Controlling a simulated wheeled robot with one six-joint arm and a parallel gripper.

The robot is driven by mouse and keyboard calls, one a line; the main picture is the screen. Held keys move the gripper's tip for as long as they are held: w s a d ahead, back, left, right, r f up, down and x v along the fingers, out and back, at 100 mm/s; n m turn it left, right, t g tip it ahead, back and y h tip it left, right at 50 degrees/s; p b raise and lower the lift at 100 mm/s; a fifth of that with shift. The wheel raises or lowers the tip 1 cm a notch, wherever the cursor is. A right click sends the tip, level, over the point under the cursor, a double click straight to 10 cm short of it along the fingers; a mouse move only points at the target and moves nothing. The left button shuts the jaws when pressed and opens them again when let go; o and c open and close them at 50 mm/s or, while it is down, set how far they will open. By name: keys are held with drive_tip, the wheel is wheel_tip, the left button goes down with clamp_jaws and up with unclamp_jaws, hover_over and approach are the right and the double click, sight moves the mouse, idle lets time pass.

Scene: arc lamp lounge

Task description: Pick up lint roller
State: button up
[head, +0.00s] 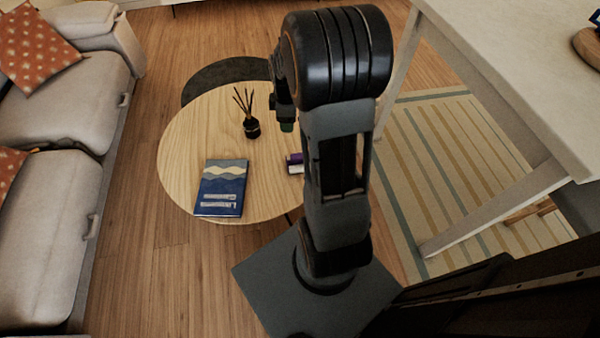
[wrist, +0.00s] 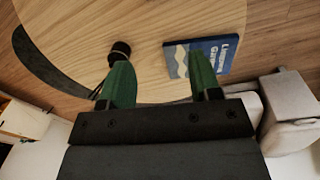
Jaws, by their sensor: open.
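A small purple and white object (head: 294,163) lies at the right side of the round wooden table in the head view, partly hidden behind my arm. It may be the lint roller, but too little of it shows to be sure. It does not show in the wrist view. My gripper (wrist: 160,78) is open and empty, its green fingers spread apart over the table. In the head view its green tip (head: 287,127) shows beside my arm, above the table and farther back than the purple object.
The round table (head: 185,150) also holds a blue book (head: 221,188) and a dark reed diffuser (head: 251,128). The book (wrist: 207,57) and diffuser (wrist: 120,50) show in the wrist view. A grey sofa (head: 50,200) stands left, a white table (head: 530,80) right.

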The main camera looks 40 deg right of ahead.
drive_tip(key=d+f+n+b, duration=0.25)
drive_tip(key=d+f, duration=0.25)
drive_tip(key=f, duration=0.5)
drive_tip(key=b, duration=0.2)
approach(294, 162)
drive_tip(key=shift+n+g, duration=0.25)
drive_tip(key=shift+g, duration=0.15)
drive_tip(key=d+f, duration=0.1)
drive_tip(key=d, duration=0.1)
drive_tip(key=d+f, duration=0.1)
drive_tip(key=shift+w+d+f, duration=0.3)
drive_tip(key=shift+w+f, duration=0.05)
drive_tip(key=shift+f, duration=0.05)
drive_tip(key=shift+a+f+b, duration=0.15)
drive_tip(key=shift+f+b, duration=0.95)
drive_tip(key=shift+f, duration=1.95)
drive_tip(key=shift+c, duration=0.3)
drive_tip(key=c, duration=1)
drive_tip(key=shift+r, duration=0.15)
